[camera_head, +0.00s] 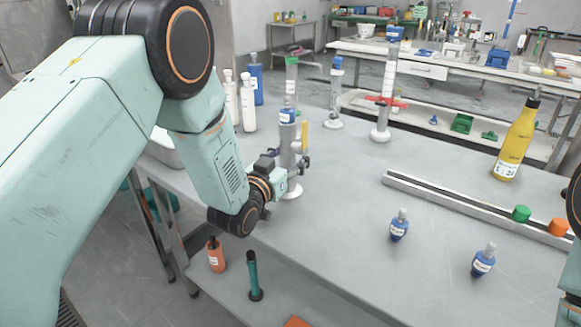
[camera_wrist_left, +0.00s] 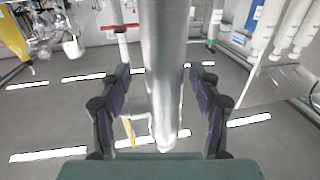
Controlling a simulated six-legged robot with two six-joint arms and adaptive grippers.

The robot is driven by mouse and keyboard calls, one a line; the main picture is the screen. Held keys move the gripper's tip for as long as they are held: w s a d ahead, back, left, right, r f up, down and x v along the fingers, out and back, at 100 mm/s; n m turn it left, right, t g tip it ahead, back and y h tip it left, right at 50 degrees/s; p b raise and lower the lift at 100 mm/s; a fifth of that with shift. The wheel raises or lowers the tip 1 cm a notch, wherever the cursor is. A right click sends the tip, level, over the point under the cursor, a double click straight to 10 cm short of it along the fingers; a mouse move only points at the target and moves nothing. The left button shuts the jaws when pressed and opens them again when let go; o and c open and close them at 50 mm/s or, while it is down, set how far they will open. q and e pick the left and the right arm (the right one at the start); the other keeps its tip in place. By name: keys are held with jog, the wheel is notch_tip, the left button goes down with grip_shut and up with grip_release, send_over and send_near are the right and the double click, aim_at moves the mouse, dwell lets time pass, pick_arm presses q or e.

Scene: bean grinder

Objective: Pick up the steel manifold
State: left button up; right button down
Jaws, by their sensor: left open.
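The steel manifold (camera_head: 288,146) appears to be the upright grey cylinder in the middle left of the table in the head view. It fills the middle of the left wrist view (camera_wrist_left: 163,60) as a shiny tube, with a side stub and a yellow part near its lower end. My left gripper (camera_head: 290,164) is at the manifold. In the left wrist view my left gripper (camera_wrist_left: 159,78) is open, one finger on each side of the tube, with gaps showing. My right gripper is out of view; only part of my right arm shows at the right edge.
White bottles (camera_head: 248,105) and a blue bottle (camera_head: 256,84) stand behind the gripper. A clear cylinder (camera_head: 336,95) and a red-clamped column (camera_head: 384,108) stand farther back. A metal rail (camera_head: 450,201), yellow bottle (camera_head: 512,146) and small blue bottles (camera_head: 399,228) are right. The table's centre is clear.

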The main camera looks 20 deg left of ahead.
pick_arm(q)
jog(key=shift+w+a+f, duration=0.1)
jog(key=shift+w+a, duration=0.1)
jog(key=shift+a, duration=0.1)
jog(key=shift+d, duration=0.25)
jog(key=c, duration=0.4)
jog(key=shift+a, duration=0.2)
jog(key=c, duration=0.5)
jog(key=shift+d, duration=0.1)
grip_shut()
